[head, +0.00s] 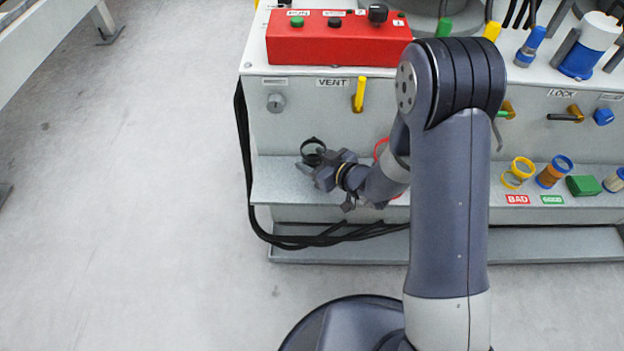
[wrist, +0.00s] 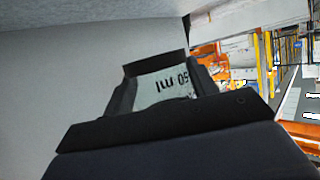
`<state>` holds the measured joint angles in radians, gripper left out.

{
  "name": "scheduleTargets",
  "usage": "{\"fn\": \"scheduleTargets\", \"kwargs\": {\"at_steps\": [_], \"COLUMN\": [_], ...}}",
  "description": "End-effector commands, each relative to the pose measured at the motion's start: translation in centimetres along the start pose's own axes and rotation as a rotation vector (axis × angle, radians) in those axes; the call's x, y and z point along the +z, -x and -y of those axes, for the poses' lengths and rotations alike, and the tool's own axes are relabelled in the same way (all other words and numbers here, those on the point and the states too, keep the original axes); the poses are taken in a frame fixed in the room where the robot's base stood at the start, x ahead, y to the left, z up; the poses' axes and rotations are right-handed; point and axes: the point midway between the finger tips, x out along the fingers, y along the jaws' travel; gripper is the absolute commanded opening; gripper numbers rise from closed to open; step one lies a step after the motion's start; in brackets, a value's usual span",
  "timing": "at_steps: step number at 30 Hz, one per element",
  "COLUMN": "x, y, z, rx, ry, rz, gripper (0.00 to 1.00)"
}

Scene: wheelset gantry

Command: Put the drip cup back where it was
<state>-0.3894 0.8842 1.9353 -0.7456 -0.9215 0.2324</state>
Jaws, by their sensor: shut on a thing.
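The drip cup (head: 313,146) shows in the head view as a small dark ring at the tip of my gripper (head: 312,165). It is in front of the cabinet's grey face, over the left end of the ledge. In the wrist view the cup (wrist: 165,83) is a pale, clear body with a black rim and "50 ml" print that reads upside down. The fingers of my gripper (wrist: 160,92) close on it from both sides. I cannot tell whether the cup touches the ledge.
The grey ledge (head: 275,180) is bare at its left end. At its right stand yellow and blue-rimmed cups (head: 518,172) and a green block (head: 583,186). Above are a yellow VENT lever (head: 359,94), a grey knob (head: 275,103) and a red control box (head: 337,45). Black cables (head: 245,160) hang at the left edge.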

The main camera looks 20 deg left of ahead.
Motion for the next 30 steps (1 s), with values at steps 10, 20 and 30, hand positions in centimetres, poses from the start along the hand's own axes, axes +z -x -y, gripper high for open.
{"fn": "scheduleTargets", "kwargs": {"at_steps": [10, 20, 30], "x": [3.8, 6.3, 6.6], "y": [-1.6, -2.6, -2.7], "z": [-0.1, -0.1, -0.1], "rx": [0.002, 0.003, 0.003], "ry": [-0.001, 0.000, 0.000], "rz": [0.000, -0.002, -0.001], "gripper": [0.29, 0.29, 0.61]}}
